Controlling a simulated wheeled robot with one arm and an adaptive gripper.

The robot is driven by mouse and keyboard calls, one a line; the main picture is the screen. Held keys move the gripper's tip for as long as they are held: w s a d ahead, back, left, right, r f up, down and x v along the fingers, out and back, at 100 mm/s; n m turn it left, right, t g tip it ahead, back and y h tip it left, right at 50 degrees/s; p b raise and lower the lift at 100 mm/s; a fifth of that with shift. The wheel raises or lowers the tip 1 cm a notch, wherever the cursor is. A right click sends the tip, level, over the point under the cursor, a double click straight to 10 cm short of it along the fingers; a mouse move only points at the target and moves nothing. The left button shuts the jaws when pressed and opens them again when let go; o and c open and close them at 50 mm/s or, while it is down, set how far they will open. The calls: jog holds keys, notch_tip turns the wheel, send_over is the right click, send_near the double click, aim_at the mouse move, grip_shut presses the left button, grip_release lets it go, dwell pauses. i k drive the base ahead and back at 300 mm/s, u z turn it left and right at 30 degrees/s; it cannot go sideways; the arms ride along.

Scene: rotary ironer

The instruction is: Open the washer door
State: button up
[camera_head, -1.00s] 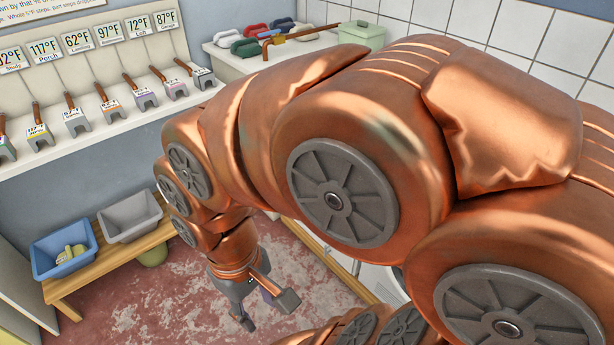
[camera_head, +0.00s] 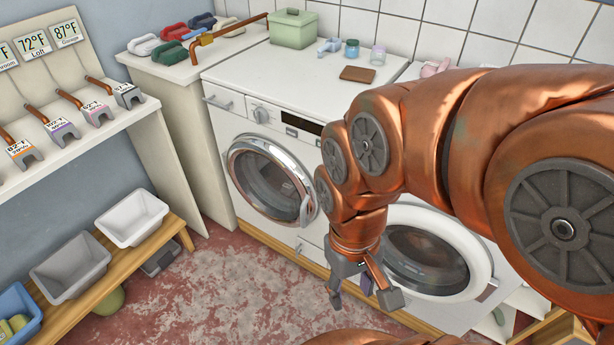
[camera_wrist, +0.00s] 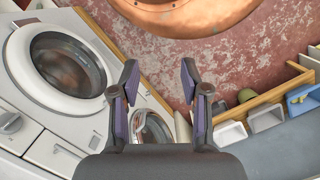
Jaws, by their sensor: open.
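Two white front-loading machines stand side by side; which is the washer I cannot tell. The left one has a chrome-rimmed round door (camera_head: 243,163) with a handle (camera_head: 304,209) on its right side; it looks shut. The right one has a white-rimmed round door (camera_head: 489,246), also apparently shut and partly hidden by my arm. My gripper (camera_head: 363,297) is open and empty, pointing down in front of the machines. In the wrist view my open fingers (camera_wrist: 158,80) have the white-rimmed door (camera_wrist: 14,62) at upper left and the chrome-rimmed door (camera_wrist: 139,116) partly behind the left finger.
A wooden bench (camera_head: 178,231) with grey, white and blue bins stands at left, below a white shelf (camera_head: 75,150) of tagged tools. A green box (camera_head: 293,31), small jars and a brown block (camera_head: 358,74) lie on the machine tops. The red floor (camera_head: 225,285) in front is mostly clear.

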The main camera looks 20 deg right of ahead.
aim_at(248, 145)
jog(key=z, duration=0.55)
jog(key=k, duration=1.15)
jog(key=u, duration=0.85)
jog(key=i, duration=1.05)
jog(key=u, duration=0.75)
